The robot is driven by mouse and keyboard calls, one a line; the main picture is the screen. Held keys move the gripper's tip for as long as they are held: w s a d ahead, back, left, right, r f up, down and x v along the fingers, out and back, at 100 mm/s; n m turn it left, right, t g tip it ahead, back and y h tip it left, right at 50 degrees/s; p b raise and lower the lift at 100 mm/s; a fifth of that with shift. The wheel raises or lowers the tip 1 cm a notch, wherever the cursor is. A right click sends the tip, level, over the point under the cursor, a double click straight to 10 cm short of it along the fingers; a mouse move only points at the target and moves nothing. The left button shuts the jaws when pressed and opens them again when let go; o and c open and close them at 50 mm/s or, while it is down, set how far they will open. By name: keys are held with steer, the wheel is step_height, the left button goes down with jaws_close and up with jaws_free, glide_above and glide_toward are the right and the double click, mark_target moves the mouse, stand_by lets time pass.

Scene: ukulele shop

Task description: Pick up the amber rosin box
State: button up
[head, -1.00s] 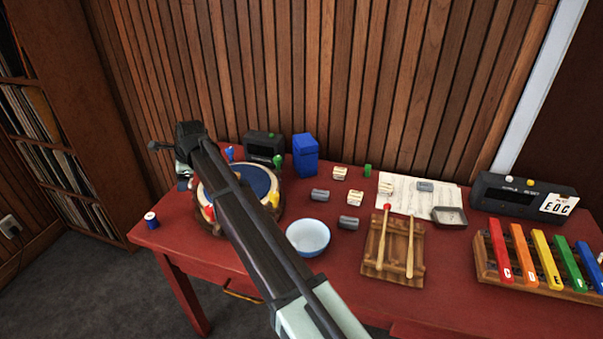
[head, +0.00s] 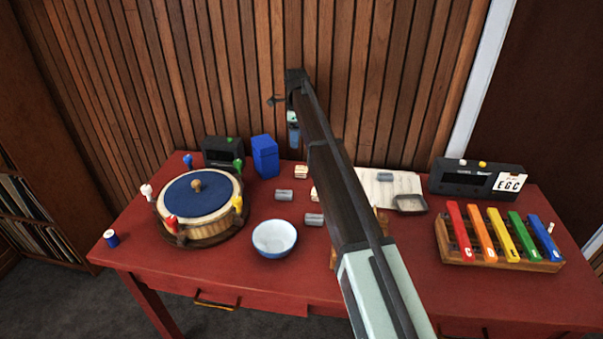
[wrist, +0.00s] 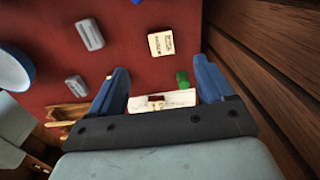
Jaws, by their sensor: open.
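I cannot tell for sure which thing is the amber rosin box. A small cream box with dark print (head: 301,171) lies on the red table; it also shows in the wrist view (wrist: 161,43), beyond my fingers. A second cream box (head: 314,193) is mostly hidden behind my arm. My gripper (head: 293,135) is raised over the back of the table, near the slatted wall. In the wrist view its two blue fingers (wrist: 160,88) are apart with nothing held. A pale surface with a brown patch (wrist: 157,102) shows below, between them, partly cut off by the gripper body.
Grey blocks (head: 284,195), a green cylinder (wrist: 182,79) and a light-blue bowl (head: 274,239) are nearby. A drum (head: 198,205) with coloured pegs and a blue box (head: 264,155) stand left. A xylophone (head: 500,238) and black clock (head: 478,180) stand right.

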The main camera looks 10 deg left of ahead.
steer(key=d, duration=0.1)
glide_above(301, 169)
step_height(301, 169, down, 9)
steer(key=shift+w+a+f, duration=0.1)
steer(key=shift+w, duration=0.05)
steer(key=shift+d+f, duration=0.15)
steer(key=shift+f, duration=1.15)
steer(key=shift+d+f, duration=0.1)
steer(key=shift+f, duration=1.15)
steer(key=shift+c, duration=0.5)
steer(key=c, duration=1)
steer(key=shift+r, duration=0.15)
